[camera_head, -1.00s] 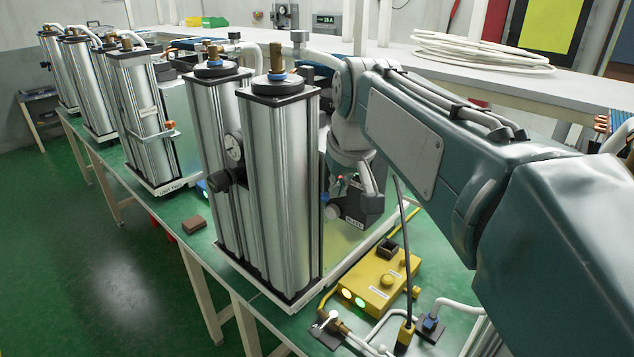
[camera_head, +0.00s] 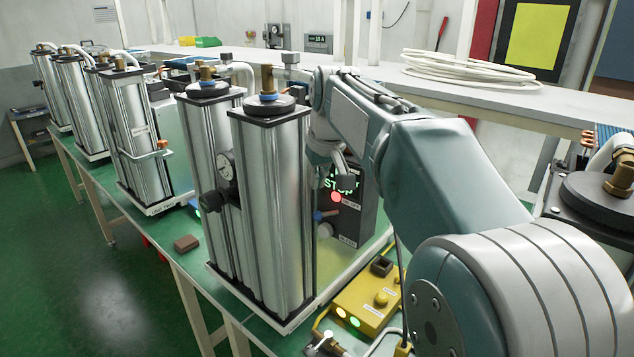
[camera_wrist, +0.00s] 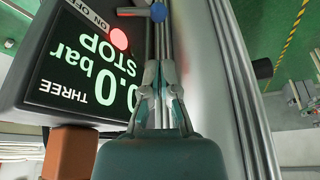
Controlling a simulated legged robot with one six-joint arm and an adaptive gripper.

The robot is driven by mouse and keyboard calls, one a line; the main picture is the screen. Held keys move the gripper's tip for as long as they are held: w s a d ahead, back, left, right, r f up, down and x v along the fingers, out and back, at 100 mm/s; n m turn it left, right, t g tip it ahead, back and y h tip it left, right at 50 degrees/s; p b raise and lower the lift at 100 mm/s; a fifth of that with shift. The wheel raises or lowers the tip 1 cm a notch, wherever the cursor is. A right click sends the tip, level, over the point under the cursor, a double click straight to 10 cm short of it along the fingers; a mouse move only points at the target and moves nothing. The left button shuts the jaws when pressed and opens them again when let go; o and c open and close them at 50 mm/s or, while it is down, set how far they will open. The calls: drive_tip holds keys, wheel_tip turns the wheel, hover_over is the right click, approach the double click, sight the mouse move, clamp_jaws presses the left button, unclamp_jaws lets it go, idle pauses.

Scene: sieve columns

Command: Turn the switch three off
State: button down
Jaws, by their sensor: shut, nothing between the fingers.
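In the wrist view a dark control box (camera_wrist: 32,88) fills the left side. Its screen (camera_wrist: 80,62) reads THREE, 0.0 bar and STOP, upside down. An ON OFF label (camera_wrist: 86,12) and a round red light (camera_wrist: 119,39) are on the same face. A blue-tipped part (camera_wrist: 158,12), perhaps the switch lever, sticks out beyond the light at the top. My gripper (camera_wrist: 162,66) is shut and empty, beside the screen and short of the blue tip, apart from it. The head view shows the box (camera_head: 352,218), red light (camera_head: 336,197) and blue part (camera_head: 318,215).
Tall silver columns (camera_head: 272,205) stand close to the box on the left; one runs alongside my gripper in the wrist view (camera_wrist: 215,90). A yellow control box (camera_head: 366,302) lies in front. A brown block (camera_head: 187,243) sits on the green bench. A white hose coil (camera_head: 470,68) lies behind.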

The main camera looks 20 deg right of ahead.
sight(327, 214)
drive_tip(key=x, duration=0.7)
drive_tip(key=shift+w+a+f, duration=0.1)
drive_tip(key=shift+f, duration=0.1)
